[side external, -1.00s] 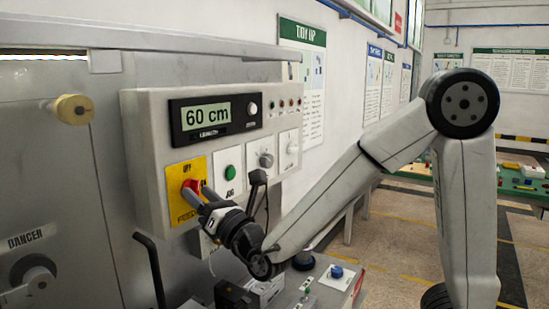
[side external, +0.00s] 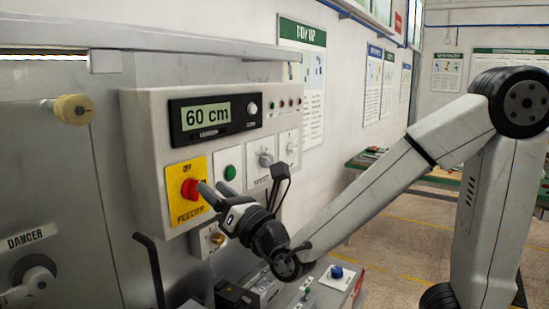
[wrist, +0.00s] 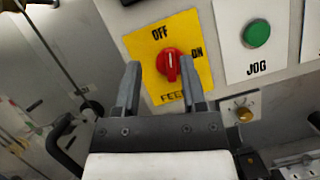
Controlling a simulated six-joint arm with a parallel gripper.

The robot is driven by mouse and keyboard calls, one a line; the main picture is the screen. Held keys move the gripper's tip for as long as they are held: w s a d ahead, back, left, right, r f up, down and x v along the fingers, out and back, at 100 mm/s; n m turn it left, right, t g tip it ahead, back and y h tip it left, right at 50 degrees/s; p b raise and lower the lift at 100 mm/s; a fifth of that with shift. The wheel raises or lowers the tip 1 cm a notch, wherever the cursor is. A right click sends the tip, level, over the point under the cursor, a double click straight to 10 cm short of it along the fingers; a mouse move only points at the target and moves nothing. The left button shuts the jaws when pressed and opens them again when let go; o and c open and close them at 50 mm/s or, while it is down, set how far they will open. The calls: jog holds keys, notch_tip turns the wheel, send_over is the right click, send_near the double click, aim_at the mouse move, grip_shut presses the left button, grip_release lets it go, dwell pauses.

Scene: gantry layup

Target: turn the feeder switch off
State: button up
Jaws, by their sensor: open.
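The feeder switch is a red rotary knob (side external: 190,188) on a yellow plate (side external: 180,212) marked OFF at the top and FEEDER at the bottom. In the wrist view the knob (wrist: 168,66) shows between my fingertips, with OFF above it and ON to its right. Its raised grip looks close to upright in that picture; which mark it points at is hard to tell. My gripper (wrist: 160,66) is open, with one finger on each side of the knob in that view. In the side view my gripper (side external: 208,193) is just in front of the knob, apparently holding nothing.
A display (side external: 208,115) above reads 60 cm. A green JOG button (side external: 230,173) and a grey dial (side external: 266,159) sit to the right of the switch. A black lever (side external: 279,172) stands close behind my wrist. A bent black handle (side external: 150,262) is at lower left.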

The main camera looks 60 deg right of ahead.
jog(key=shift+r, duration=1.55)
jog(key=c, duration=0.6)
jog(key=shift+a+m, duration=0.1)
jog(key=shift+m, duration=0.2)
grip_shut()
jog(key=s+a+f+m+g+h, duration=0.1)
jog(key=a+m, duration=0.3)
jog(key=m, duration=0.5)
jog(key=s+a+f+m+g, duration=0.2)
jog(key=s+a+m+g, duration=0.2)
jog(key=m, duration=0.5)
jog(key=shift+f+m+g+h, duration=0.2)
jog(key=shift+m+g+h, duration=0.1)
jog(key=shift+m+h, duration=0.1)
